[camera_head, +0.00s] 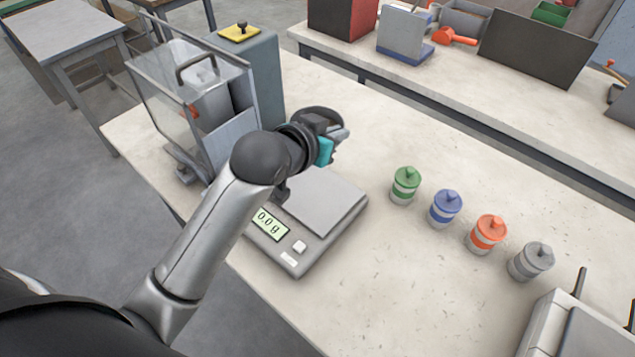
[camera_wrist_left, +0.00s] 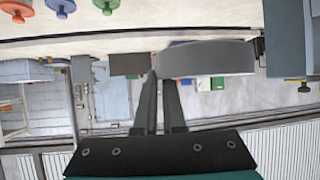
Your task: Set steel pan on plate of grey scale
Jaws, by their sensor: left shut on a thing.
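The steel pan (camera_wrist_left: 207,58) is a shallow round grey dish, seen side-on at my fingertips in the left wrist view. My left gripper (camera_wrist_left: 160,78) is shut on its edge. In the head view my left gripper (camera_head: 338,136) hangs above the far edge of the grey scale (camera_head: 290,262), and the wrist hides much of the pan there. The scale's square plate (camera_head: 322,205) is bare where it shows, and its display (camera_head: 269,224) reads 0.0 g. My arm covers the plate's left corner. My right gripper is in neither view.
Green (camera_head: 405,186), blue (camera_head: 446,208), orange (camera_head: 488,234) and grey (camera_head: 531,261) lidded jars stand in a row right of the scale. A clear-sided machine (camera_head: 195,95) stands behind my arm at the left. Bench between scale and jars is clear.

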